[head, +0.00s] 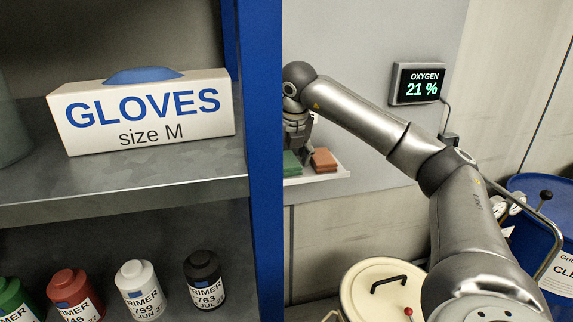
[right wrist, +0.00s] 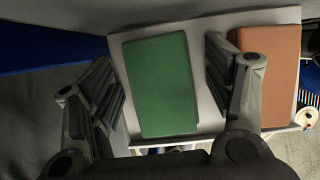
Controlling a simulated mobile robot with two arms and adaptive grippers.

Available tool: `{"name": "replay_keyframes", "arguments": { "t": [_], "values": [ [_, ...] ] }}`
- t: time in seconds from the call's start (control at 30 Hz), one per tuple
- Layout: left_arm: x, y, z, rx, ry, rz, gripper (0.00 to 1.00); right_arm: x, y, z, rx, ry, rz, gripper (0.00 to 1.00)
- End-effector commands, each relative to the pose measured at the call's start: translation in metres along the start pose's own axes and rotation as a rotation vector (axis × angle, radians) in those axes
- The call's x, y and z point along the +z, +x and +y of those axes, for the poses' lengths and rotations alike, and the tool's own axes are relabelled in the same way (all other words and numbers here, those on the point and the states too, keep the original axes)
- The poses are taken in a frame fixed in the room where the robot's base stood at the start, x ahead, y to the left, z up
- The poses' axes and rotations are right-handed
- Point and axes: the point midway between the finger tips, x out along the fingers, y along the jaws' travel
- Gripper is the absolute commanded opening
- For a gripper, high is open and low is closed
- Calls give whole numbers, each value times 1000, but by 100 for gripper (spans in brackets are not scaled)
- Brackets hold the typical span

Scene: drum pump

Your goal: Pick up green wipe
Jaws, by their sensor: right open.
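The green wipe (head: 291,164) lies on a small white wall shelf (head: 325,176) in the head view, partly hidden behind the blue post. In the right wrist view the green wipe (right wrist: 161,86) is a flat green rectangle between the two fingers of my right gripper (right wrist: 165,95). The gripper is open, with one finger left of the wipe and the other in the gap between it and an orange wipe (right wrist: 268,75). I see a gap between each finger and the wipe. My right gripper (head: 298,150) hangs over the shelf in the head view. My left gripper is not in view.
The orange stack (head: 324,160) sits right beside the green wipe. The blue post (head: 258,120) of the rack stands close to the left of the shelf. A glove box (head: 140,112) and several primer bottles (head: 137,285) are on the rack. A cream-lidded bin (head: 372,300) stands below.

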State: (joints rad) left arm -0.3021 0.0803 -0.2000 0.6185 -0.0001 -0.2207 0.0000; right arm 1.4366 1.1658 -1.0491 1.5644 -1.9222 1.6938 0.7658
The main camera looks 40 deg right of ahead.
Motion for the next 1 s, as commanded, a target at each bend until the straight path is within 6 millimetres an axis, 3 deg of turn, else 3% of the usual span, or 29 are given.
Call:
{"name": "replay_keyframes", "arguments": {
  "t": [0.27,0.6,1.0],
  "values": [
    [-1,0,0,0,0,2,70,0,0,0,0,0,0,74],
    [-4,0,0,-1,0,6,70,-1,1,1,0,-1,2,32],
    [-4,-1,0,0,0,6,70,-2,1,2,0,-4,7,32]
  ]
}}
